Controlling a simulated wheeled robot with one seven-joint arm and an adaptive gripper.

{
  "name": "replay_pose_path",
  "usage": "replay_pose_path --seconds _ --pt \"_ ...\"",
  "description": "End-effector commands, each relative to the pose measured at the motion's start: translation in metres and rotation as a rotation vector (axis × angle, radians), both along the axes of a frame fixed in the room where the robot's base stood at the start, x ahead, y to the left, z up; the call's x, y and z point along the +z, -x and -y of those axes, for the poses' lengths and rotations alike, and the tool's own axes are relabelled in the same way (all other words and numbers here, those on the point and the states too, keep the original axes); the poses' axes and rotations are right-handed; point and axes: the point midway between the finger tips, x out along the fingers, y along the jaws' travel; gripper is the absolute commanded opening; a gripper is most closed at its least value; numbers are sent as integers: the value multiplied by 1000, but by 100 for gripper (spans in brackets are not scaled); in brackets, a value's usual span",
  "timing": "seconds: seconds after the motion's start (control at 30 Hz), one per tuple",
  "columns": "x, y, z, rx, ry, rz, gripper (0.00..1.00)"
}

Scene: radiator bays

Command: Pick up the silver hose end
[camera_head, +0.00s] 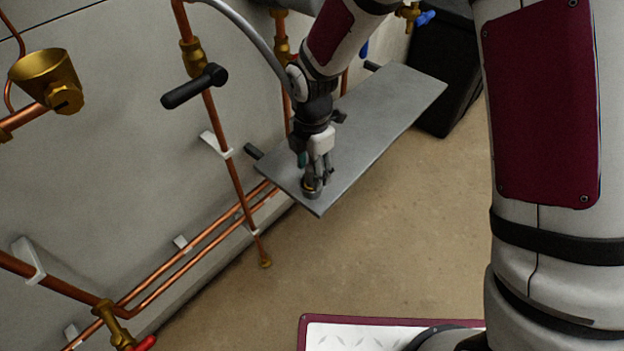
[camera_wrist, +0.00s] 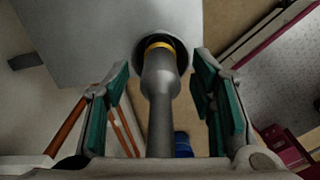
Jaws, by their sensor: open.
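The silver hose end (camera_wrist: 160,88) stands in the middle of the wrist view, a grey tapered tube with a yellow ring at its far end. That end sits in a dark round seat (camera_wrist: 183,46) on the grey shelf (camera_wrist: 92,35). In the head view the hose end (camera_head: 311,185) is small and partly hidden at the shelf's near corner. My gripper (camera_head: 318,170) is over that corner. In the wrist view its green-padded fingers (camera_wrist: 161,78) are open, one on each side of the hose end, with a visible gap on both sides.
The shelf (camera_head: 385,115) is otherwise bare. Copper pipes (camera_head: 235,180) with a black-handled valve (camera_head: 195,87) run along the wall to the left. A grey hose (camera_head: 255,38) curves down beside my arm. A black box (camera_head: 447,75) stands behind the shelf. Open floor (camera_head: 410,220) lies to the right.

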Motion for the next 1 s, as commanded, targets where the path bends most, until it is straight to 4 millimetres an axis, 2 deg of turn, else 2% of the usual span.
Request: replay_pose_path --seconds 0.03,0.1,0.33,0.5,0.57,0.87,1.0 --pt "-9 0 -1 1 1 -2 50" --pt "-14 0 0 0 1 -1 50" --pt "-14 0 0 -1 0 0 48" --pt "-13 0 0 -1 0 0 10" --pt "-13 0 0 0 0 0 0" --pt "-12 0 0 -1 -1 1 0" --pt "3 -1 -1 0 -3 3 0"
